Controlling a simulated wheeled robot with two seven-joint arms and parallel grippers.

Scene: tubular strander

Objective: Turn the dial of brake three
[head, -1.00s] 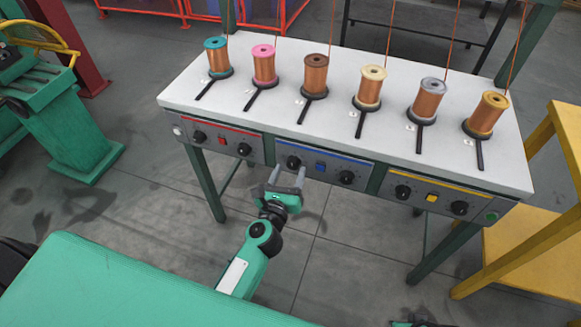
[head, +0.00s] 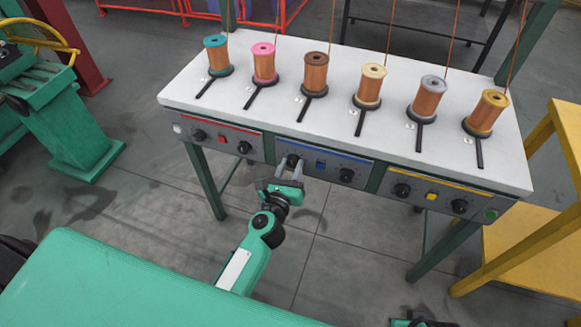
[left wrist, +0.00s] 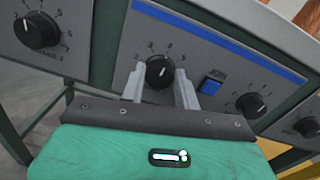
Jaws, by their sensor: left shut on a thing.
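The dial of brake three (head: 293,161) is a black round knob at the left end of the blue-striped panel. In the left wrist view the dial (left wrist: 159,72) has a white mark pointing up, and a printed number scale above it. My left gripper (head: 288,169) has come up to it from below, with its two grey fingers on either side of the knob. It is shut on the dial.
The blue button (left wrist: 210,86) and another black dial (left wrist: 250,104) sit to the right on the same panel. A red-striped panel (head: 222,128) and a yellow-striped panel (head: 432,181) flank it. Copper spools stand on the white tabletop (head: 330,130) above.

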